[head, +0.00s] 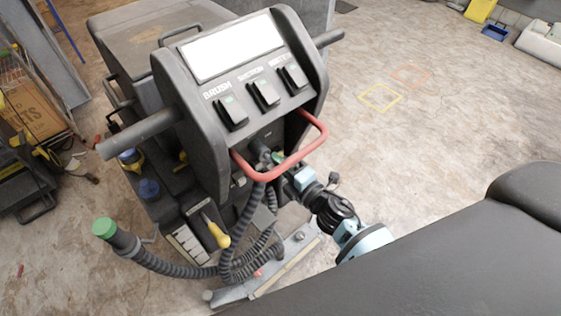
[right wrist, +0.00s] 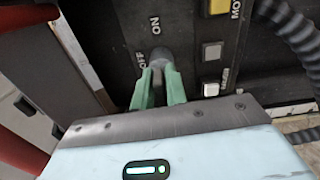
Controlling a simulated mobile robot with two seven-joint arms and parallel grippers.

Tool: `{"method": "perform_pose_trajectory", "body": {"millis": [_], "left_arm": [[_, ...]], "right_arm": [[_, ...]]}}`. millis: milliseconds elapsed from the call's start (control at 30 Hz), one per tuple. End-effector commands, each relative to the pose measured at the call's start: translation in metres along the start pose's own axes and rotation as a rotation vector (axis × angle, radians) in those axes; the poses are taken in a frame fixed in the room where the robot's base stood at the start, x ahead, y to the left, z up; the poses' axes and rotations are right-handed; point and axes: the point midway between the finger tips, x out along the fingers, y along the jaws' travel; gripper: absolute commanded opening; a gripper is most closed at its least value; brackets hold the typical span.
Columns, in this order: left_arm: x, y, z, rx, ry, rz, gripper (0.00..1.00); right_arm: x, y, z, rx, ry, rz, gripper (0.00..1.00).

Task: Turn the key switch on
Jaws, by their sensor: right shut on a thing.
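The key switch (right wrist: 160,57) is a grey round piece on a dark panel in the right wrist view. The word ON is printed above it and OFF to its left. My right gripper (right wrist: 159,80) has its green fingers shut on the key switch. The fingers hide most of the key, so I cannot tell which way it points. In the head view my right gripper (head: 276,157) reaches in under the red handle of the machine's console. My left gripper is not in view.
The floor machine's console (head: 232,60) has several rocker switches above the red loop handle (head: 318,140). A black corrugated hose (head: 180,269) hangs close by my right arm. In the right wrist view, a yellow button (right wrist: 217,7) and a grey button (right wrist: 212,52) sit right of the key.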

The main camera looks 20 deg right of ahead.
Motion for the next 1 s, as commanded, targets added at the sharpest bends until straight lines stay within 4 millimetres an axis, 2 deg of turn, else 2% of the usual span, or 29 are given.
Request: {"method": "perform_pose_trajectory", "body": {"millis": [667, 700, 800, 833, 1000], "left_arm": [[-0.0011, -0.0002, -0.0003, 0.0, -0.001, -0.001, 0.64], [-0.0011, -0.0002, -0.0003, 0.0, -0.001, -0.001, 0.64], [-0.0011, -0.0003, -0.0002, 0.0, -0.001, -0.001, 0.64], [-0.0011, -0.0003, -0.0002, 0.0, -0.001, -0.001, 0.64], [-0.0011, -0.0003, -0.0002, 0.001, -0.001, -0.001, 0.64]], "right_arm": [[-0.0001, -0.0012, -0.0001, 0.066, 0.0, -0.001, 0.0], [-0.0001, -0.0012, -0.0001, 0.065, 0.0, -0.001, 0.15], [-0.0001, -0.0012, -0.0002, 0.065, 0.0, -0.001, 0.28], [-0.0001, -0.0012, -0.0002, 0.065, 0.0, -0.001, 0.31], [-0.0001, -0.0011, -0.0001, 0.064, 0.0, -0.001, 0.31]]}}
